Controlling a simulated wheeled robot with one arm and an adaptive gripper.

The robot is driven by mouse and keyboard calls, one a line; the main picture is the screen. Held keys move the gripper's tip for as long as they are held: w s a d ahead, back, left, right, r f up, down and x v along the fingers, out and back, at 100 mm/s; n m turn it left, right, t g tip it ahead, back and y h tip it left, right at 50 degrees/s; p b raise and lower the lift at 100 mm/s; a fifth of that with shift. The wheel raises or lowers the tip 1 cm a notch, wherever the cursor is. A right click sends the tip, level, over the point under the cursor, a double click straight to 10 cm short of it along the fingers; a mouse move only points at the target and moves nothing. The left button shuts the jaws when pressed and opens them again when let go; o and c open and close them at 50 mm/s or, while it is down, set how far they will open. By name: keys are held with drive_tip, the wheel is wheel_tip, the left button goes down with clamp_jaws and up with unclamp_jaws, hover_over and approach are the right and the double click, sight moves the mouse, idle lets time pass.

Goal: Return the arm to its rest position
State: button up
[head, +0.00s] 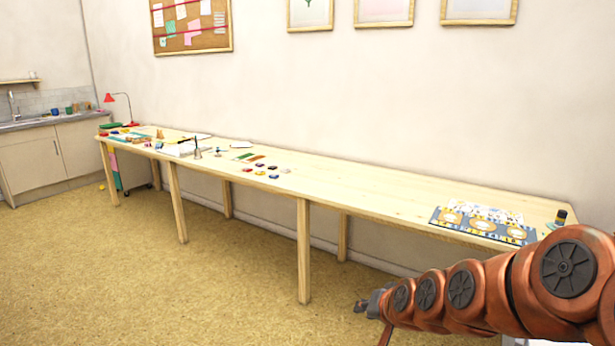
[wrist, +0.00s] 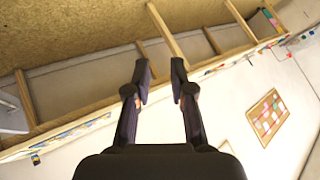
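My arm, orange with dark joint caps, reaches in from the right in the head view, in front of the table. My gripper (head: 368,304) is at its left end, low and apart from the long wooden table (head: 380,185). In the wrist view my gripper (wrist: 159,73) shows two dark fingers with a clear gap between them. It is open and holds nothing. The wrist view is tilted, with the table's underside and legs beyond the fingers.
Several small inkpads (head: 260,172) lie mid-table. A patterned blue and yellow mat (head: 484,224) lies at the right end, by a dark bottle (head: 561,216). A red lamp (head: 109,98) stands at the far left. The floor (head: 130,270) before the table is clear.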

drive_tip(key=s+d+r+n+g+h+p, duration=0.1)
drive_tip(key=s+r+g+p, duration=0.2)
drive_tip(key=s, duration=0.8)
drive_tip(key=s+d+r+n+g+h+p, duration=0.1)
drive_tip(key=s+r+p, duration=0.4)
drive_tip(key=s, duration=0.7)
drive_tip(key=s+d+r+n+g+h+p, duration=0.1)
drive_tip(key=s+d+r+g+p, duration=0.2)
drive_tip(key=s, duration=0.9)
wheel_tip(320, 180, up, 3)
drive_tip(key=g+p, duration=0.1)
drive_tip(key=g, duration=0.2)
drive_tip(key=shift+s+n, duration=0.15)
drive_tip(key=shift+n, duration=0.15)
